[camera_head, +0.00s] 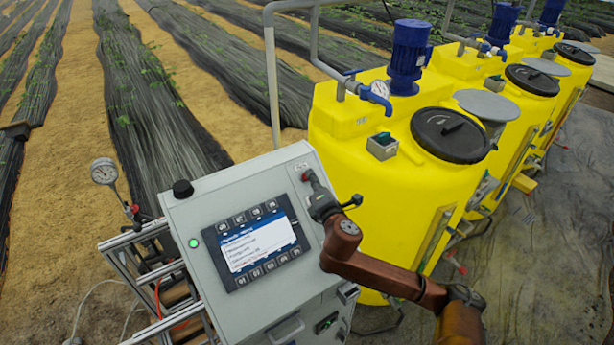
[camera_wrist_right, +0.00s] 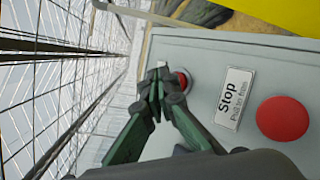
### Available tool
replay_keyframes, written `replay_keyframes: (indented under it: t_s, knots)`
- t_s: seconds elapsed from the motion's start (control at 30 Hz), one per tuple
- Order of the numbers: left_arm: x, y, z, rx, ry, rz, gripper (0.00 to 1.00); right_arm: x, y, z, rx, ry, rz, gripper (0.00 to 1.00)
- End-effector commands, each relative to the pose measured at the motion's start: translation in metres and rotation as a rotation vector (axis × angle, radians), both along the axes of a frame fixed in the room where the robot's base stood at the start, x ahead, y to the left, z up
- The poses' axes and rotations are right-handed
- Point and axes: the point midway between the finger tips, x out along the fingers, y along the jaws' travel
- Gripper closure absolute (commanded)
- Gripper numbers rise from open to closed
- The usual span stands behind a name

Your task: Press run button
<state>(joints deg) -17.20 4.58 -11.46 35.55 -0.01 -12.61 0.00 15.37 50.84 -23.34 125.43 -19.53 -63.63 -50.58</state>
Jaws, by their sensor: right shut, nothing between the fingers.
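The grey control cabinet (camera_head: 255,195) stands at the centre of the head view, with a lit display (camera_head: 258,246) and a small green lit button or lamp (camera_head: 194,243) on its left side. I cannot read which control is the run button. My right gripper (camera_head: 308,180) is shut and empty at the panel's upper right, close to a red control (camera_head: 305,174). In the right wrist view its closed fingertips (camera_wrist_right: 162,68) partly cover a red button (camera_wrist_right: 184,80); contact is unclear. A larger red button (camera_wrist_right: 282,118) sits beside a "Stop" label (camera_wrist_right: 234,97). My left gripper is out of view.
Yellow tanks (camera_head: 360,150) with black lids and blue motors (camera_head: 408,55) stand close to the cabinet's right. A black knob (camera_head: 183,188) sits on the cabinet's top left. A grey rail (camera_head: 271,80) rises behind.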

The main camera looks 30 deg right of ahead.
Motion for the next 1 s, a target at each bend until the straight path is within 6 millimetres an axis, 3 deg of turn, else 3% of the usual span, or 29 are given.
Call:
replay_keyframes:
  t_s: [0.5,1.0]
  knots:
    - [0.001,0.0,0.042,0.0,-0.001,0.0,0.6,-0.03,-0.003,0.037,0.0,0.0,-0.001,1.0]
    - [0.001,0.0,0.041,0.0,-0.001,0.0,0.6,-0.032,-0.003,0.036,0.0,0.0,-0.001,1.0]
